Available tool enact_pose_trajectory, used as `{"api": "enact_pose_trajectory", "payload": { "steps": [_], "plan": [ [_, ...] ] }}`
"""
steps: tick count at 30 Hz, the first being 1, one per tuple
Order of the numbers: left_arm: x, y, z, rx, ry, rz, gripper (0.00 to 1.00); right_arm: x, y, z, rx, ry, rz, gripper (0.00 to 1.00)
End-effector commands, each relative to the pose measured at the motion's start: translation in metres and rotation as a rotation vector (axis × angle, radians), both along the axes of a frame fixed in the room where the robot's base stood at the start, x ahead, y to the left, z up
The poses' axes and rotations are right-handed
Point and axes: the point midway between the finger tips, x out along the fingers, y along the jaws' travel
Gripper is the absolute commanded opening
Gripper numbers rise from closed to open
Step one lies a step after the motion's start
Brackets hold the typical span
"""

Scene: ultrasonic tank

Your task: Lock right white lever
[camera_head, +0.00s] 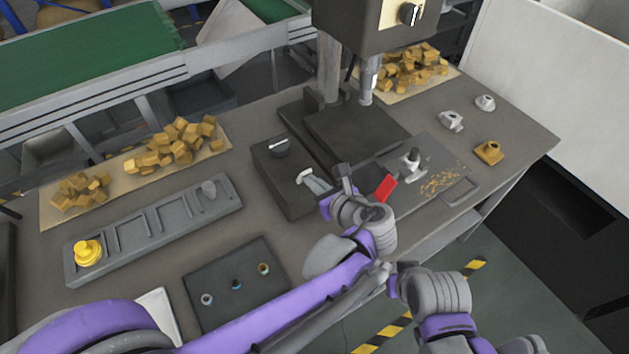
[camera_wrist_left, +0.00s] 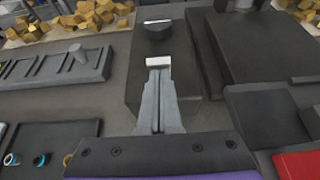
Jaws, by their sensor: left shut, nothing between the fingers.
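A dark box (camera_head: 289,180) stands on the table left of the press, and it also fills the middle of the left wrist view (camera_wrist_left: 140,92). On its far part is a round dark knob (camera_head: 280,147) with a white bar across the top, seen also in the left wrist view (camera_wrist_left: 158,29). My left gripper (camera_head: 311,180) is shut and empty over the box's near right part. Its grey fingers (camera_wrist_left: 158,98) point toward the knob, apart from it. A small white piece (camera_wrist_left: 157,62) shows at the fingertips; I cannot tell whether it is a lever or the tips.
A press with a dark plate (camera_head: 355,135) stands right of the box. A red part (camera_head: 385,188) is close to my left wrist. A grey tray (camera_head: 150,235) and a dark plate with rings (camera_head: 235,283) lie left. My right arm shows at lower right, its fingers unseen.

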Motion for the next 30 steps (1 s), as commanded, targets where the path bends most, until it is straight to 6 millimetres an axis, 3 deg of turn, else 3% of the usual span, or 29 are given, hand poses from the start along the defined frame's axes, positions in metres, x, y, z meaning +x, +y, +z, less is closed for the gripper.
{"api": "enact_pose_trajectory", "payload": {
  "steps": [13, 18, 30],
  "plan": [
    [0.022, 0.013, 0.022, -0.181, 0.311, 0.005, 0.0, 0.012, 0.0, 0.042, 0.0, -0.022, 0.0, 1.0],
    [0.031, 0.019, 0.024, -0.258, 0.447, 0.006, 0.0, 0.014, 0.0, 0.048, 0.0, -0.026, 0.0, 1.0],
    [0.028, 0.016, 0.025, -0.254, 0.446, 0.0, 0.0, 0.014, 0.0, 0.049, 0.0, -0.027, 0.0, 1.0]
  ]
}}
